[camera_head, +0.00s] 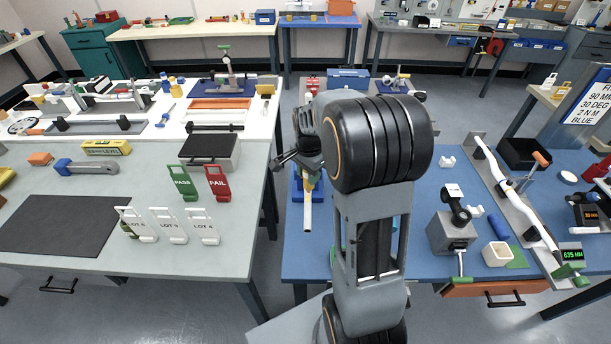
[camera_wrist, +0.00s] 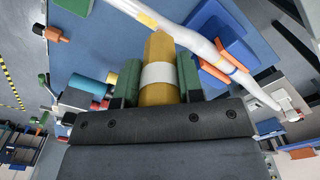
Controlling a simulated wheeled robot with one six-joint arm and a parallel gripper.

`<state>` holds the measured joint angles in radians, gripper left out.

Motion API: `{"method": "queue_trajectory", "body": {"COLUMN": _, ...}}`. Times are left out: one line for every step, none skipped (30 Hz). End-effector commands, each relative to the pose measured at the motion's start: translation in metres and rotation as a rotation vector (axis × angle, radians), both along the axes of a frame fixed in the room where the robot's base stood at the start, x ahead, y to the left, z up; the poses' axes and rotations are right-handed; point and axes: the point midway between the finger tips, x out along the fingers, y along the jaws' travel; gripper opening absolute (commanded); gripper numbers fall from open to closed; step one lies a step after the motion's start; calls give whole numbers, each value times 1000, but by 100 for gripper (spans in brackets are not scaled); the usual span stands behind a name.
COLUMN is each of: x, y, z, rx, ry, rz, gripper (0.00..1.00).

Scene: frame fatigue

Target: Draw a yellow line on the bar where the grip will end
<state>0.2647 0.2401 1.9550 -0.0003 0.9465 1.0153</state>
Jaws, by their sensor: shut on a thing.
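In the wrist view, my gripper (camera_wrist: 160,82) is shut on a thick yellow marker (camera_wrist: 158,52) with a white band, held between its green fingers. A white bar (camera_wrist: 190,37) slants across the view just beyond the marker's far end. A yellow patch (camera_wrist: 145,20) shows on the bar near that end. I cannot tell whether the marker touches the bar.
A blue table (camera_head: 435,195) lies under my arm. A pale table (camera_head: 90,265) stands left, with floor between.

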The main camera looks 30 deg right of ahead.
Motion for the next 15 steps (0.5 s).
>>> {"method": "queue_trajectory", "body": {"x": 1, "y": -1, "z": -1, "rx": 0, "ry": 1, "rz": 2, "gripper": 7}}
{"method": "queue_trajectory", "body": {"x": 2, "y": -1, "z": 0, "rx": 0, "ry": 0, "rz": 4, "gripper": 7}}
{"method": "queue_trajectory", "body": {"x": 2, "y": 0, "z": 7, "rx": 0, "ry": 0, "rz": 5, "gripper": 7}}
{"method": "queue_trajectory", "body": {"x": 2, "y": 0, "z": 12, "rx": 0, "ry": -2, "rz": 6, "gripper": 7}}
{"method": "queue_trajectory", "body": {"x": 2, "y": 1, "z": 21, "rx": -1, "ry": -4, "rz": 8, "gripper": 7}}
{"method": "queue_trajectory", "body": {"x": 2, "y": 2, "z": 24, "rx": 0, "ry": -2, "rz": 10, "gripper": 7}}
{"method": "queue_trajectory", "body": {"x": 2, "y": 2, "z": 26, "rx": -1, "ry": -1, "rz": 10, "gripper": 7}}
{"method": "queue_trajectory", "body": {"x": 2, "y": 3, "z": 29, "rx": 0, "ry": -1, "rz": 11, "gripper": 7}}
{"method": "queue_trajectory", "body": {"x": 2, "y": 3, "z": 32, "rx": 0, "ry": -1, "rz": 12, "gripper": 7}}
{"method": "queue_trajectory", "body": {"x": 2, "y": 3, "z": 35, "rx": 0, "ry": 0, "rz": 13, "gripper": 7}}
{"method": "queue_trajectory", "body": {"x": 2, "y": 3, "z": 37, "rx": 0, "ry": 0, "rz": 13, "gripper": 7}}
{"method": "queue_trajectory", "body": {"x": 2, "y": 3, "z": 41, "rx": 0, "ry": 0, "rz": 13, "gripper": 7}}
{"method": "queue_trajectory", "body": {"x": 2, "y": 3, "z": 44, "rx": 0, "ry": 0, "rz": 13, "gripper": 7}}
{"method": "queue_trajectory", "body": {"x": 2, "y": 3, "z": 46, "rx": 0, "ry": 0, "rz": 13, "gripper": 7}}
{"method": "queue_trajectory", "body": {"x": 2, "y": 3, "z": 50, "rx": 0, "ry": 0, "rz": 13, "gripper": 7}}
